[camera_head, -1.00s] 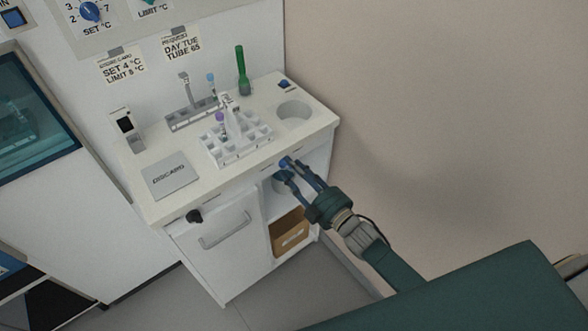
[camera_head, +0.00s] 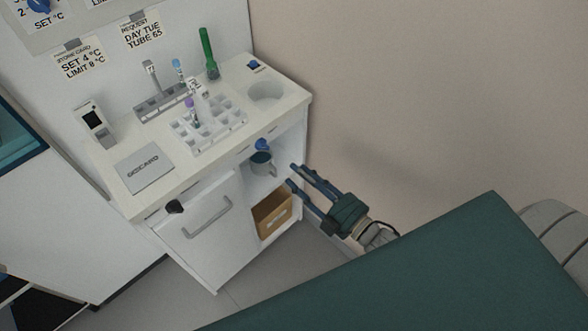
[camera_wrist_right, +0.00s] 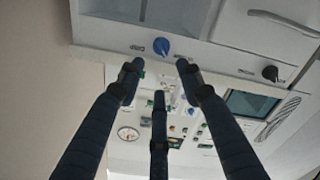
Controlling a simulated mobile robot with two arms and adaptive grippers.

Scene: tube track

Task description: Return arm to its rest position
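My right gripper (camera_head: 297,176) is at the right of the white cabinet, in front of its open shelf side. Its dark blue fingers are spread apart with nothing between them. In the right wrist view the right gripper (camera_wrist_right: 160,78) shows three separate, empty fingers pointing toward the cabinet front. My left gripper is not in view.
The cabinet top (camera_head: 118,165) holds a white tube rack (camera_head: 212,135), a grey rack (camera_head: 160,108), a green tube (camera_head: 208,52) and a small device (camera_head: 97,122). A mug (camera_head: 262,163) and brown box (camera_head: 272,213) sit in open shelves. A beige wall (camera_head: 420,90) stands at the right.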

